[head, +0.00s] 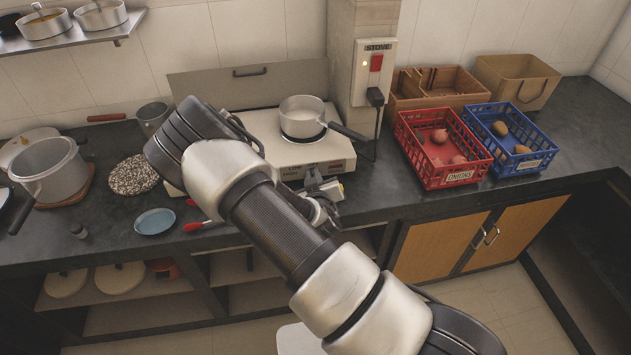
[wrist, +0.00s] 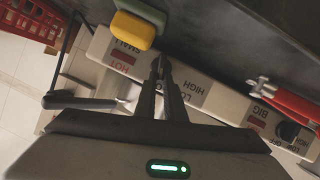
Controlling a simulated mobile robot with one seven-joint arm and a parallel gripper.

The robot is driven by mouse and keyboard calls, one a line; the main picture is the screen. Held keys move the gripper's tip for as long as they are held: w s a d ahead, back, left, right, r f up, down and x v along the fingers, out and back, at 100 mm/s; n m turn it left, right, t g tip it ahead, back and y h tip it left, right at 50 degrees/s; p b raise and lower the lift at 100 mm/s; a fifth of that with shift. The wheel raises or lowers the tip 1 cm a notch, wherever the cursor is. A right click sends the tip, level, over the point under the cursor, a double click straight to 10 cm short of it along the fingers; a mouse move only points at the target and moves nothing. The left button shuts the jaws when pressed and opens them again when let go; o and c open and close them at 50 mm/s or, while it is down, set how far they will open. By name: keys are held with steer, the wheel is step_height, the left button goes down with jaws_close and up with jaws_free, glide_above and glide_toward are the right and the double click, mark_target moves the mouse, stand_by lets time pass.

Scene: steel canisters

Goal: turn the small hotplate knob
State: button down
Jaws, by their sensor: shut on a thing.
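The white hotplate (head: 328,160) stands against the back wall with a saucepan (head: 301,113) on its right burner. In the wrist view its front panel (wrist: 205,97) shows labels reading SMALL, HOT, HIGH, LOW and BIG. My gripper (wrist: 163,65) is at the panel between the SMALL and HIGH labels, its fingers close together. It is shut on the small knob, which the fingertips hide almost wholly, so its pointer cannot be read. In the head view my gripper (head: 322,187) is at the panel's right part, partly behind my arm. The dark big knob (wrist: 288,130) is beyond, at the right.
A yellow sponge (wrist: 133,30) lies close beside my fingers. A red-handled tool (wrist: 292,105) lies near the big knob. The saucepan's handle (head: 348,132) sticks out right. A red crate (head: 437,165) and blue crate (head: 525,150) stand to the right.

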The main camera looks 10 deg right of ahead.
steer(key=n+h+b, duration=0.1)
steer(key=b, duration=0.1)
steer(key=a+f+n+h+b, duration=0.1)
steer(key=n+b, duration=0.1)
steer(key=shift+a+f+t+b, duration=0.1)
steer(key=shift+a+t+b, duration=0.05)
steer(key=shift+t+b, duration=0.15)
steer(key=shift+a+f+n+t+h+b, duration=0.15)
steer(key=shift+n+h+b, duration=0.3)
steer(key=shift+n+b, duration=0.35)
steer(key=shift+a+n+t+h+b, duration=0.15)
steer(key=shift+n+h+b, duration=0.3)
steer(key=shift+n+b, duration=0.3)
steer(key=c, duration=1.8)
jaws_free()
steer(key=shift+c, duration=0.2)
steer(key=v, duration=1.7)
steer(key=shift+s+p, duration=0.2)
steer(key=shift+p, duration=0.25)
